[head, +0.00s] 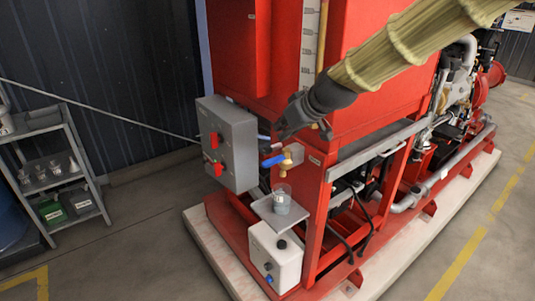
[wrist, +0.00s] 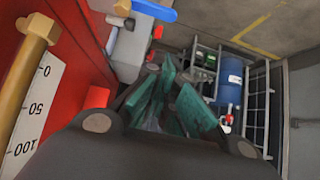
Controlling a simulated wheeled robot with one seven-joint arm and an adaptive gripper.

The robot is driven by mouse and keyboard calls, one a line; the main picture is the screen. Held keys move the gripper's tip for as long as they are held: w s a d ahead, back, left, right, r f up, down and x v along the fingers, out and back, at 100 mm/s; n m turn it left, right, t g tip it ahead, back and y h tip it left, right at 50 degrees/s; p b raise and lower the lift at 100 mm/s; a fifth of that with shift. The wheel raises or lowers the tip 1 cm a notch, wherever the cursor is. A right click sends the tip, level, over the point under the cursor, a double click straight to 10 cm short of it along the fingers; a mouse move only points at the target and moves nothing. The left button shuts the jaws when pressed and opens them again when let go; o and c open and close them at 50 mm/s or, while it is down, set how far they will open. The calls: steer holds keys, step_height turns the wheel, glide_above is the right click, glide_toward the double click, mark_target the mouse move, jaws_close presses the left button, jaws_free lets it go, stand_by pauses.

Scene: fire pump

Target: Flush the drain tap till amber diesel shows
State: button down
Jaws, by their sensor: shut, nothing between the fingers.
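The drain tap (head: 289,158) is brass, on the front of the red unit, with a blue lever (head: 272,161) pointing left. The blue lever also shows at the top of the wrist view (wrist: 155,10). A clear beaker (head: 282,197) stands below the tap on a small grey shelf (head: 262,208). It looks greyish, and I cannot tell what liquid is in it; no amber shows. My gripper (head: 272,134) is just above the tap lever, apart from it as far as I can see. It is shut and empty, and its fingers show in the wrist view (wrist: 168,88).
A grey control box (head: 236,140) with red switches is close left of my gripper. A white box (head: 270,255) sits below the shelf. A brass pipe (wrist: 28,65) runs beside a white level scale (wrist: 38,105). A rack (head: 52,165) stands left across clear floor.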

steer(key=shift+f, duration=0.1)
steer(key=p, duration=0.4)
glide_above(267, 164)
step_height(267, 164, down, 7)
steer(key=shift+w, duration=0.15)
steer(key=shift+f, duration=0.9)
steer(key=shift+f+p, duration=0.5)
steer(key=shift+f, duration=0.65)
